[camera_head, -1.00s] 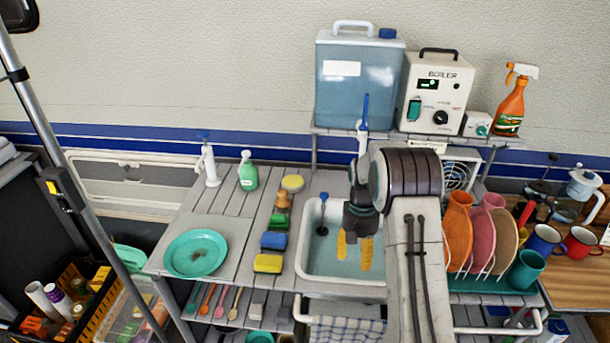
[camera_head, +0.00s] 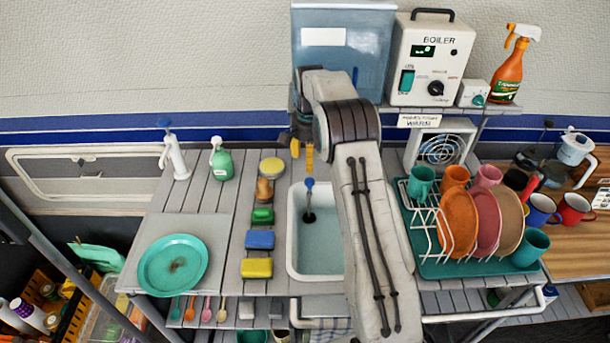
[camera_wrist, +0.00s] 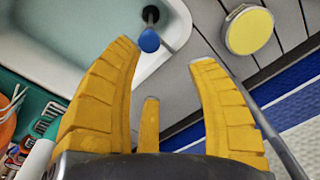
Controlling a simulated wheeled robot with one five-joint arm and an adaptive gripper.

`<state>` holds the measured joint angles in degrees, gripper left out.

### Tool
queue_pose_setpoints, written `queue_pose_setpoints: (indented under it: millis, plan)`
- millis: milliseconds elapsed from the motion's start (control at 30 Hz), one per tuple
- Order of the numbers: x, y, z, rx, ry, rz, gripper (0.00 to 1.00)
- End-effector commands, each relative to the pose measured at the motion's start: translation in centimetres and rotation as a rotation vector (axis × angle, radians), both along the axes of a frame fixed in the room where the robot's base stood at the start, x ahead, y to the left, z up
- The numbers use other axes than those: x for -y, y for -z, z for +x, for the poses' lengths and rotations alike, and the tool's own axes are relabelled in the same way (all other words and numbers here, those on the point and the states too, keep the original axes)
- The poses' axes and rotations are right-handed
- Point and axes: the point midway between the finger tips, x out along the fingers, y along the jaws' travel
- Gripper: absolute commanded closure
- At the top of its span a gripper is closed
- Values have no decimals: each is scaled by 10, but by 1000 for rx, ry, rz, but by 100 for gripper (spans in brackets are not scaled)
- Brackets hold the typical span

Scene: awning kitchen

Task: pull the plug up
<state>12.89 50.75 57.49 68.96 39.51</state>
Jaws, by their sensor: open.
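The plug (camera_head: 309,217) is black with a thin stem and a blue ball knob (camera_head: 309,183) on top. It stands upright in the white sink basin (camera_head: 292,255), towards the back. In the wrist view the blue knob (camera_wrist: 149,40) shows just beyond the fingertips, near the left one, with the black plug (camera_wrist: 150,14) behind it. My gripper (camera_head: 302,156) has yellow fingers and hangs behind the knob in the head view, apart from it. In the wrist view my gripper (camera_wrist: 165,56) is open with nothing between the fingers.
A dish rack (camera_head: 428,235) with plates and mugs stands right. The boiler (camera_head: 430,65) and water tank (camera_head: 340,50) stand on the shelf behind.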

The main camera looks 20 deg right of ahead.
Motion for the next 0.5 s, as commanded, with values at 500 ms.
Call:
queue_pose_setpoints:
  millis: [500]
  plan:
    - [-3, 1, -11, -47, 242, 16, 47]
